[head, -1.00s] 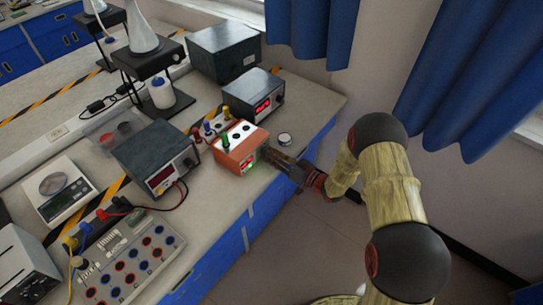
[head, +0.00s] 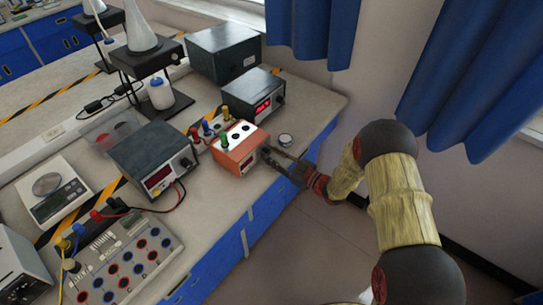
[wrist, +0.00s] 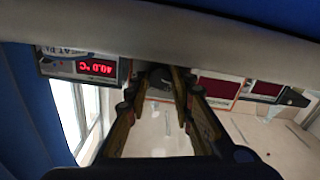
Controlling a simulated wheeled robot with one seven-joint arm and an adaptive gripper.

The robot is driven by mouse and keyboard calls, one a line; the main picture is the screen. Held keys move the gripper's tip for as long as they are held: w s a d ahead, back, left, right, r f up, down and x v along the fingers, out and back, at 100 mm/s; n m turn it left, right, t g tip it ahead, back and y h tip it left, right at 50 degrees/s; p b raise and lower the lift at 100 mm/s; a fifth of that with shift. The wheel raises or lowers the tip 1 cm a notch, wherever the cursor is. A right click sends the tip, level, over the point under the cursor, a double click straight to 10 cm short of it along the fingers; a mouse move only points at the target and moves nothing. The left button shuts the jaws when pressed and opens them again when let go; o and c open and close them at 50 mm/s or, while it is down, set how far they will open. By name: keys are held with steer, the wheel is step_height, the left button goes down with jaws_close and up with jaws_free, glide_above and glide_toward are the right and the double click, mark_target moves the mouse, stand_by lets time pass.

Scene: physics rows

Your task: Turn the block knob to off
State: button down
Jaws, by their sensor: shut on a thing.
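The orange block (head: 240,148), with a white top and coloured terminals, stands near the bench's front edge. My gripper (head: 268,154) reaches in from the right, with its fingertips at the right end of the block's front face. In the wrist view the picture is upside down, and the block's orange-edged front (wrist: 218,88) shows just right of my fingers. A dark knob (wrist: 160,82) shows between my fingertips, and my gripper is shut on it. The fingers hide most of the knob, so its pointer direction cannot be told.
A dark meter with a red display (head: 262,96) stands behind the block, and another dark meter (head: 150,160) stands left of it. A small round metal item (head: 285,140) lies right of the block. Blue curtains (head: 440,80) hang at the right. The floor before the bench is clear.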

stand_by(0.3)
steer(key=c, duration=1.6)
jaws_free()
steer(key=shift+o, duration=0.3)
steer(key=v, duration=1.2)
steer(key=shift+f, duration=0.1)
